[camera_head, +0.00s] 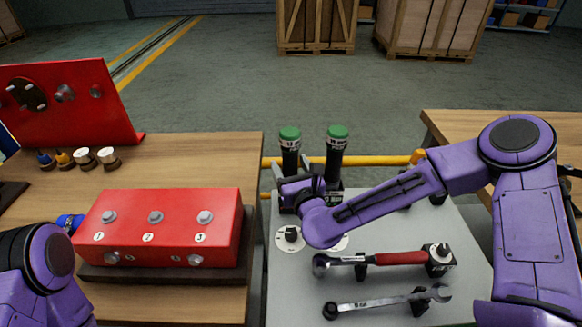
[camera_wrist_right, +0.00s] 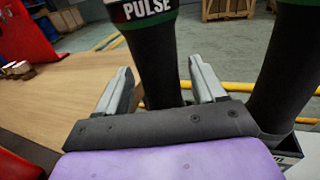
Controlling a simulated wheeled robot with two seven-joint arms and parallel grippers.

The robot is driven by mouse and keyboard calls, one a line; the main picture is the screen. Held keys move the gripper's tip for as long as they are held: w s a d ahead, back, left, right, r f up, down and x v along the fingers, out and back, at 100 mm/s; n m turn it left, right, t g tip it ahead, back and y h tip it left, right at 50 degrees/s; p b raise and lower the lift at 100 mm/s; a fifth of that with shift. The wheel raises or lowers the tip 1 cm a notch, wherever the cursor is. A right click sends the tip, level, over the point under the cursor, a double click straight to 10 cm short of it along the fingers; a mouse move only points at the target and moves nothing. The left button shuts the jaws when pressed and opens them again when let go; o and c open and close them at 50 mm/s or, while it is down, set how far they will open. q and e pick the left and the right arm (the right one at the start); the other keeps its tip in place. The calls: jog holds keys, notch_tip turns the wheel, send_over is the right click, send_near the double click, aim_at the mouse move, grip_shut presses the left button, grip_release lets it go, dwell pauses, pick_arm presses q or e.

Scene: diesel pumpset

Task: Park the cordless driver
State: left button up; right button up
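Two black upright tools with green caps stand at the back of the grey bench panel; the left tool (camera_head: 290,158) and the right tool (camera_head: 335,160) could be the drivers, though I cannot tell. In the right wrist view the left tool (camera_wrist_right: 152,55) carries a "PULSE" label and the other (camera_wrist_right: 288,70) is at the right. My right gripper (camera_head: 296,188) is at the lower part of the left tool. Its fingers (camera_wrist_right: 160,88) are apart, one on each side of it, with a gap at the right finger. The tool's lower end is hidden.
A ratchet (camera_head: 390,258) and a spanner (camera_head: 390,300) lie on holders on the panel. A red box (camera_head: 165,225) with numbered bolts sits on the wooden table (camera_head: 205,155). A yellow rail (camera_head: 375,161) runs behind the tools. Small fittings (camera_head: 83,157) stand at left.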

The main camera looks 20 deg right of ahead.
jog(key=shift+f, duration=0.1)
jog(key=shift+s, duration=0.2)
jog(key=s, duration=1)
jog(key=shift+r+p, duration=0.2)
jog(key=shift+p, duration=0.1)
jog(key=shift+s+d, duration=0.1)
